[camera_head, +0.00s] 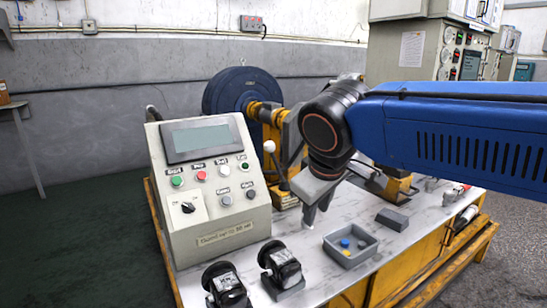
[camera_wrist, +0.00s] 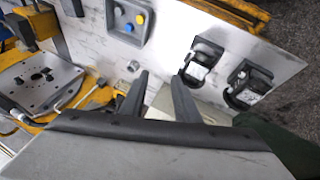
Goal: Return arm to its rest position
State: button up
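My blue arm (camera_head: 450,130) reaches in from the right in the head view, with a black wrist joint (camera_head: 325,130). My gripper (camera_head: 316,212) points down above the white worktable, to the right of the control box. In the wrist view my gripper (camera_wrist: 160,78) shows two dark fingers with a gap between them. Nothing is visibly held between the fingers. The fingertips look clear of the table, though the exact height is hard to tell.
The control box (camera_head: 215,185) with buttons stands left of my gripper. A grey tray (camera_head: 331,250) with blue and yellow pieces, a grey block (camera_head: 392,220) and two black devices (camera_head: 280,265) (camera_head: 225,287) lie on the table. Yellow machinery and a dark wheel (camera_head: 235,90) stand behind.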

jog(key=s+d+f+m, duration=0.4)
jog(key=s+d+f, duration=0.3)
jog(key=d, duration=0.3)
jog(key=s+d+f+m+g, duration=0.1)
jog(key=s+d+f+m, duration=0.3)
jog(key=s+d+f, duration=0.3)
notch_tip(320, 180, down, 3)
jog(key=d, duration=0.2)
jog(key=shift+s+d, duration=0.15)
jog(key=shift+d, duration=0.25)
